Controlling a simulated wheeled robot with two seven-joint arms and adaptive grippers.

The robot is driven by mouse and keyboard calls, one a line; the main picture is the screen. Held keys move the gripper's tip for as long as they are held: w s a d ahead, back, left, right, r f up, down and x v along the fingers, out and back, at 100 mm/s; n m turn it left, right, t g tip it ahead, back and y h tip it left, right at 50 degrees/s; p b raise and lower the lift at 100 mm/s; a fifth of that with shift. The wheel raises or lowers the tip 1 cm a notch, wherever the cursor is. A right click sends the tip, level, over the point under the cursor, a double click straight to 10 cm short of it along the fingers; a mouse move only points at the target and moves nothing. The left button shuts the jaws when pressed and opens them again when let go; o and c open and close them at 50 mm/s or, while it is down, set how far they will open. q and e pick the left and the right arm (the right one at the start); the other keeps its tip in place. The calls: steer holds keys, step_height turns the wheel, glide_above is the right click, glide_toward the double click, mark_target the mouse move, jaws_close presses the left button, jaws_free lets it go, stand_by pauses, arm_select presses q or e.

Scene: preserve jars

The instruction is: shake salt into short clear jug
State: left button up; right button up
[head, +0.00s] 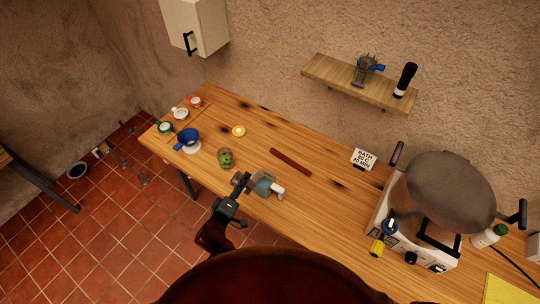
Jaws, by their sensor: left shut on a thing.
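My left gripper (240,184) is shut at the front edge of the wooden table. At its fingers is a small clear, bluish vessel with a white part (265,187), which looks like the short clear jug. The gripper partly hides the vessel, and its contents cannot be made out. No container is clearly readable as salt. A white bottle with a green cap (490,236) stands at the far right beside the pot. A black and white bottle (405,80) stands on the wall shelf. My right gripper is not in view.
The table (330,207) holds a green-filled jar (225,158), a blue mug-like vessel (188,139), a yellow lid (239,130), a dark red strip (290,162) and a large grey pot (450,190) on a white cooker.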

arm_select(q)
steer(key=w+d+r+n+g+h+p, duration=0.1)
steer(key=w+d+r+p, duration=0.1)
steer(key=d, duration=0.3)
steer(key=w+d+r+n+g+h+p, duration=0.1)
steer(key=w+d+r+n+h+p, duration=0.1)
steer(key=d+r+p, duration=0.2)
steer(key=shift+w+d+r, duration=0.2)
steer(key=shift+d+r, duration=0.2)
steer(key=shift+d, duration=0.75)
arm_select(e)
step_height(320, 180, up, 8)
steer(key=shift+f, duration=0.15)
arm_select(q)
steer(key=shift+w+a+f+n+g+h+b, duration=0.15)
steer(key=shift+f+n+h+b, duration=0.3)
steer(key=shift+f+n, duration=0.55)
steer(key=shift+w+a+f+n+g+h+b, duration=0.15)
steer(key=shift+f+n+h+b, duration=0.3)
steer(key=shift+n, duration=0.95)
steer(key=shift+w+a+f+n+g+h+b, duration=0.1)
steer(key=shift+a+f+n+h+b, duration=0.2)
steer(key=shift+f+n+b, duration=0.55)
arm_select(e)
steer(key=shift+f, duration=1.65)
